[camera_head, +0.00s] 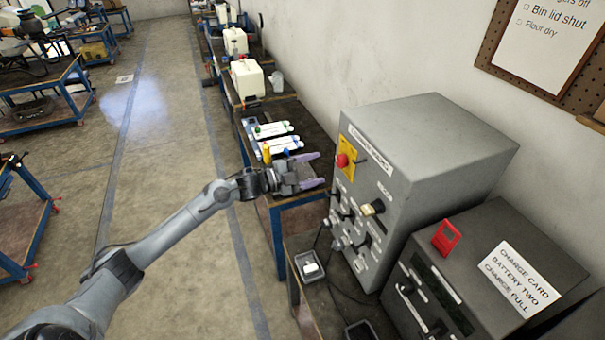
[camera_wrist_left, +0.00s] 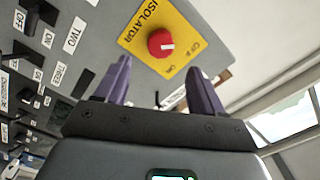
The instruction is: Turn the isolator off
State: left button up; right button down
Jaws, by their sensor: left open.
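The isolator is a round red knob (camera_head: 342,160) on a yellow plate at the upper left of the grey cabinet's (camera_head: 428,150) front panel. In the left wrist view the red knob (camera_wrist_left: 161,43) shows a small white mark, and its yellow plate (camera_wrist_left: 188,32) reads ISOLATOR with OFF and ON labels. My left gripper (camera_head: 318,168) is open and empty, its purple fingers pointing at the panel just short of the knob. In the left wrist view the knob lies beyond and between the two fingertips (camera_wrist_left: 160,68), apart from them. My right gripper is not in view.
The panel carries several black switches and a cream knob (camera_head: 373,208) below the isolator. A second grey box with a red device (camera_head: 446,236) stands at the right. A bench with white trays (camera_head: 280,146) lies behind my gripper.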

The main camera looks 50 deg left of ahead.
pick_arm(q)
jog(key=shift+v, duration=1.6)
